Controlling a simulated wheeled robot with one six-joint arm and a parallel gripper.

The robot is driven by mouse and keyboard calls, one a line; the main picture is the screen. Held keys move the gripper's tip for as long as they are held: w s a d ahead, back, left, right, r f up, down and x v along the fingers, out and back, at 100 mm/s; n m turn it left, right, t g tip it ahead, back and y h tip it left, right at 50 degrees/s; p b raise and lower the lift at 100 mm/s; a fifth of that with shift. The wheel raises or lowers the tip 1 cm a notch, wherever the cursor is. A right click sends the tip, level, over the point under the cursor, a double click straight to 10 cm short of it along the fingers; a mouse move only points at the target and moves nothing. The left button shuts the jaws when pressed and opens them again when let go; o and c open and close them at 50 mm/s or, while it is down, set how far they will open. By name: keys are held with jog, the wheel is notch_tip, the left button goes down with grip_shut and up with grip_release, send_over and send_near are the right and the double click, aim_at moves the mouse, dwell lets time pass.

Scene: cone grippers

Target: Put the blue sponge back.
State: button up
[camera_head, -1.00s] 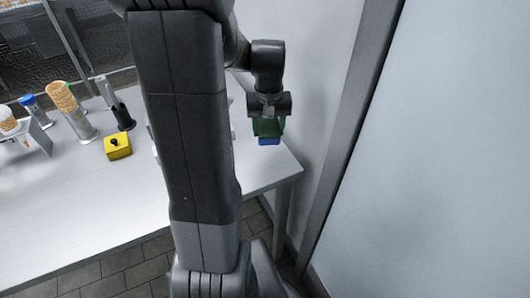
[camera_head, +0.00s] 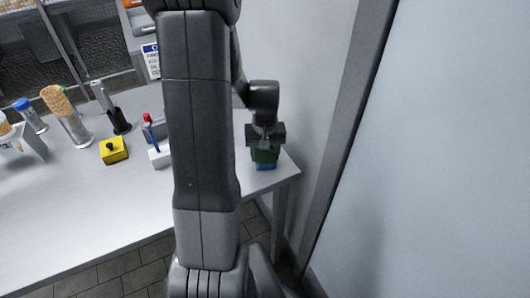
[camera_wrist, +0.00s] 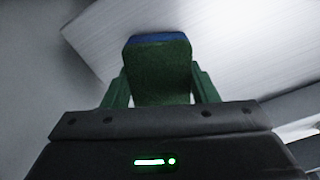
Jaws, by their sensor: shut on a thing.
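The blue sponge (camera_head: 265,166) shows as a blue edge under a green layer, at the right end of the table in the head view. My gripper (camera_head: 265,148) is shut on it from above. In the wrist view the sponge (camera_wrist: 158,70) is between the two green fingers of my gripper (camera_wrist: 160,88), its green face toward the camera and its blue edge at the far end. The table's surface is behind it. I cannot tell whether the sponge touches the table.
The white table (camera_head: 60,210) ends just right of the sponge, near a wall. A yellow box with a black knob (camera_head: 114,150), a holder of cones (camera_head: 70,118) and a red-topped stick on a white base (camera_head: 158,150) stand to the left. My arm hides the table's middle.

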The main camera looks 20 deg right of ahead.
aim_at(265, 152)
jog(key=shift+f, duration=0.2)
jog(key=o, duration=0.9)
jog(key=shift+r, duration=0.1)
jog(key=shift+o, duration=0.2)
notch_tip(265, 152, up, 12)
jog(key=p, duration=0.1)
jog(key=shift+r, duration=0.2)
jog(key=o, duration=0.6)
jog(key=shift+c, duration=0.2)
